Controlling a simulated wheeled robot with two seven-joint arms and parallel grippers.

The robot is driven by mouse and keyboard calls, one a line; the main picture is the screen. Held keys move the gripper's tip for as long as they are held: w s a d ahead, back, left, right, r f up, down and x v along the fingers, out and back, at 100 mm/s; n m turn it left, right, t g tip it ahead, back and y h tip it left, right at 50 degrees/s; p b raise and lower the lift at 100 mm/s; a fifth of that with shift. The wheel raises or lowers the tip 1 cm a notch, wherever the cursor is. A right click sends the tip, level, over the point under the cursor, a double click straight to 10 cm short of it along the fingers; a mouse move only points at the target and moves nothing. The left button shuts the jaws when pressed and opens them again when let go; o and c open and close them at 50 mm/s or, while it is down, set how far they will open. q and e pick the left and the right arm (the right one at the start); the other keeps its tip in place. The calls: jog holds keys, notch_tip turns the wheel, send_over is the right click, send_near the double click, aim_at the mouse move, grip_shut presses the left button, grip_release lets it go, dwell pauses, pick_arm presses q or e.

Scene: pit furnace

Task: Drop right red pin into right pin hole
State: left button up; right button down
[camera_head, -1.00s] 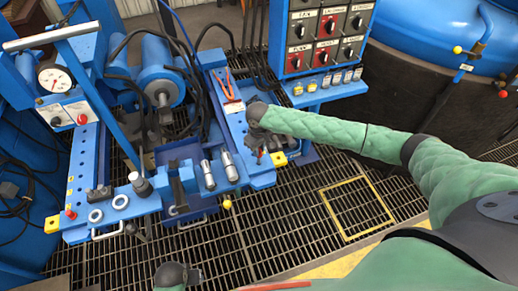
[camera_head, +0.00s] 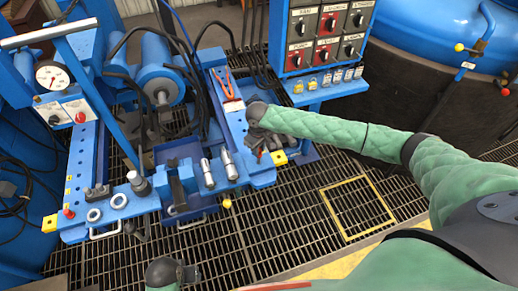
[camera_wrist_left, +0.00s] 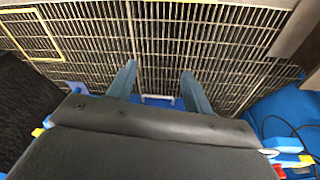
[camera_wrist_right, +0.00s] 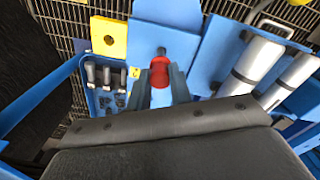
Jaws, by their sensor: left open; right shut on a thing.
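The right red pin (camera_wrist_right: 160,72) sits between the two fingers of my right gripper (camera_wrist_right: 163,84) in the right wrist view. The gripper is shut on it, over a blue part of the bench. Another red pin (camera_head: 69,213) stands at the bench's left front corner. My left gripper (camera_wrist_left: 158,88) is open and empty above the floor grating in the left wrist view.
Two metal cylinders (camera_head: 229,165) lie left of my right gripper; they also show in the right wrist view (camera_wrist_right: 258,62). A yellow block (camera_head: 279,158) is at the bench corner. Red-handled pliers (camera_head: 222,82) lie behind. A control panel (camera_head: 320,35) stands at the back right.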

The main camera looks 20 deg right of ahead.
jog(key=shift+f+b, duration=0.35)
jog(key=shift+b, duration=0.1)
jog(key=shift+f, duration=1.2)
pick_arm(q)
notch_tip(320, 180, up, 2)
jog(key=shift+s+a+r, duration=0.1)
jog(key=shift+s+r, duration=0.05)
jog(key=shift+r, duration=0.05)
pick_arm(e)
jog(key=shift+f, duration=0.4)
jog(key=c, duration=1.3)
grip_release()
jog(key=shift+o, duration=0.6)
